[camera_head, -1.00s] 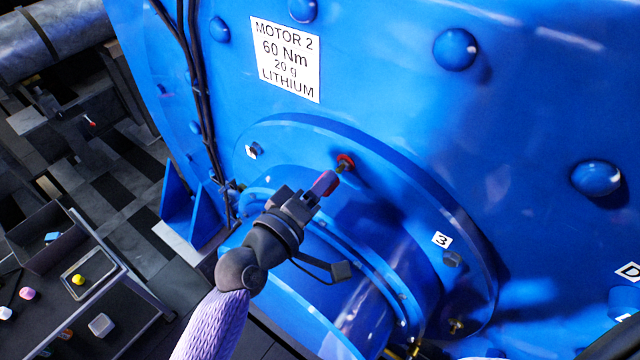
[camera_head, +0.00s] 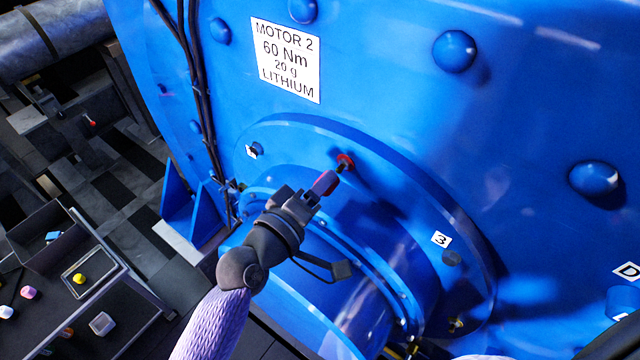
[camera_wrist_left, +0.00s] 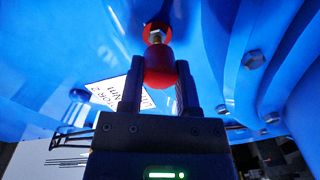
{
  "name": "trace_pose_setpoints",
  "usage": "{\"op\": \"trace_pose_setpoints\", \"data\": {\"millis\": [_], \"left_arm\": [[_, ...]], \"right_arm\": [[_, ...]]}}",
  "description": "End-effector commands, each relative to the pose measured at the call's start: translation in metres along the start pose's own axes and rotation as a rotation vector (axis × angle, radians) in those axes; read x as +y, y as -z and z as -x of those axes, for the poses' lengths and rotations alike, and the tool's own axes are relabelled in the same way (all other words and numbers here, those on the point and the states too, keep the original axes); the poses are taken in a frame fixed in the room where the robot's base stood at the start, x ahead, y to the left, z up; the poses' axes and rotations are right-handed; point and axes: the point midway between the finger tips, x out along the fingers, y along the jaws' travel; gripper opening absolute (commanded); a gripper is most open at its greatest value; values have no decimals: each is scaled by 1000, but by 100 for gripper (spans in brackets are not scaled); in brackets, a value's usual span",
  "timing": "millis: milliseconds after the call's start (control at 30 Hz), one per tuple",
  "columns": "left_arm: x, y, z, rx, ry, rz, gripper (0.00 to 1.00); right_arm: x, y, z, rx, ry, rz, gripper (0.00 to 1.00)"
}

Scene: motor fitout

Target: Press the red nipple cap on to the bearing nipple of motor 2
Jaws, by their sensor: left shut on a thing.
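The blue motor (camera_head: 400,100) fills most of the head view, with a white label (camera_head: 286,60) reading MOTOR 2. The brass bearing nipple (camera_head: 340,169) sticks out of a red ring (camera_head: 346,161) on the round flange. My left gripper (camera_head: 314,193) is shut on the red nipple cap (camera_head: 325,183), which is at the nipple's outer end. In the left wrist view the cap (camera_wrist_left: 160,68) sits between the fingers of the gripper (camera_wrist_left: 160,85), in line with the nipple (camera_wrist_left: 156,37). I cannot tell whether the cap is seated. My right gripper is not in view.
A flange bolt (camera_head: 452,258) by the label 3 (camera_head: 441,239) and another brass fitting (camera_head: 456,324) are lower right. Black cables (camera_head: 198,100) run down the motor's left side. A cart (camera_head: 135,280) with trays and small coloured caps stands lower left.

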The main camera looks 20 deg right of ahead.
Motion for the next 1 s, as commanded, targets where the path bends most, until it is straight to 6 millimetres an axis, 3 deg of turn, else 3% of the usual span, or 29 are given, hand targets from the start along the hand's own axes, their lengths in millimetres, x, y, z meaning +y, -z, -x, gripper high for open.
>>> {"op": "trace_pose_setpoints", "data": {"millis": [1000], "left_arm": [[1, 0, -26, 1, -1, 0, 0]], "right_arm": [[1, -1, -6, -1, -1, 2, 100]]}}
